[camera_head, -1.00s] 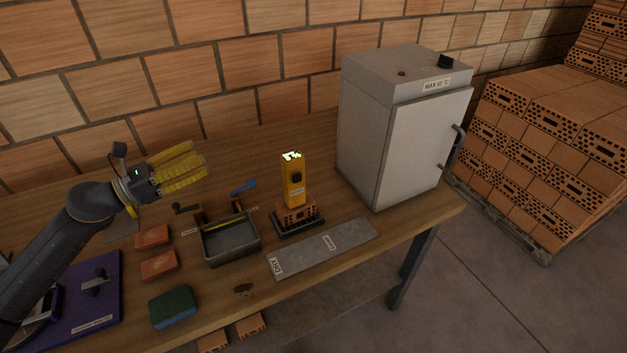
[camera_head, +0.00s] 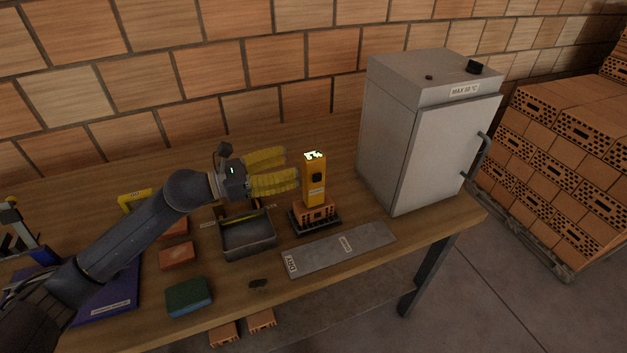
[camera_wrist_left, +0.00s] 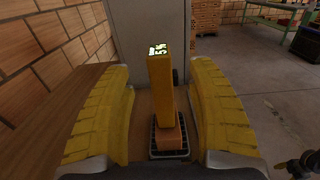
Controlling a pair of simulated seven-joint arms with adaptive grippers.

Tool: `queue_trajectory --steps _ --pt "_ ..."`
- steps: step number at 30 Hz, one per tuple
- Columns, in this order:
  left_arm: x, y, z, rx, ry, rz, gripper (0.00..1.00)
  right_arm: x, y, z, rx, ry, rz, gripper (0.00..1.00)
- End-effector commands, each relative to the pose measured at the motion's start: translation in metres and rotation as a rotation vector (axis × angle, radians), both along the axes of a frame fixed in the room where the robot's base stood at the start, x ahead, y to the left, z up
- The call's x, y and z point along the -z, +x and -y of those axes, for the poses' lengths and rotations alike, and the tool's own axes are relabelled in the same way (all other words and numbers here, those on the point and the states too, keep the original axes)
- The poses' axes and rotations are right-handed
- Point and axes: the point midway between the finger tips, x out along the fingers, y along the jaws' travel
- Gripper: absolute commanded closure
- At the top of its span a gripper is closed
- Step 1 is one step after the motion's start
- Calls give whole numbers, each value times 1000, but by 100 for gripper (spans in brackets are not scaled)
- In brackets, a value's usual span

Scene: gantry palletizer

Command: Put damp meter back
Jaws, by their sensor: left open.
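The damp meter (camera_head: 314,180) is a yellow upright block with a lit display on top. It stands on a small brick (camera_head: 315,209) that rests on a dark grid stand (camera_head: 316,224). My left gripper (camera_head: 298,168) is open just left of the meter, at the height of its upper half. In the left wrist view the meter (camera_wrist_left: 161,85) is upright between the open yellow fingers (camera_wrist_left: 163,110), a little ahead of them and touching neither. The brick (camera_wrist_left: 167,137) shows below it.
A grey metal tray (camera_head: 249,240) sits left of the stand, and a flat grey plate (camera_head: 345,248) in front. A grey oven cabinet (camera_head: 425,135) stands at the right, its door shut. A green sponge (camera_head: 189,297) and a reddish brick (camera_head: 177,256) lie nearer the left.

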Motion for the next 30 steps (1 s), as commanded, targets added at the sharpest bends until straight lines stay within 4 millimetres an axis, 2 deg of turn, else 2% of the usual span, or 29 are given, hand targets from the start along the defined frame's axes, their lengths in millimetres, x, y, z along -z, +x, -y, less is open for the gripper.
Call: queue_trajectory --steps 3,11,22,30 --pt "-1 5 12 0 -1 1 42 0 0 0 0 0 0 36" --pt "0 9 21 -1 0 0 42 0 0 0 0 0 0 36" --pt "-2 26 59 0 -1 -1 42 0 0 0 0 0 0 36" --pt "-2 29 67 -1 0 0 42 0 0 0 0 0 0 36"
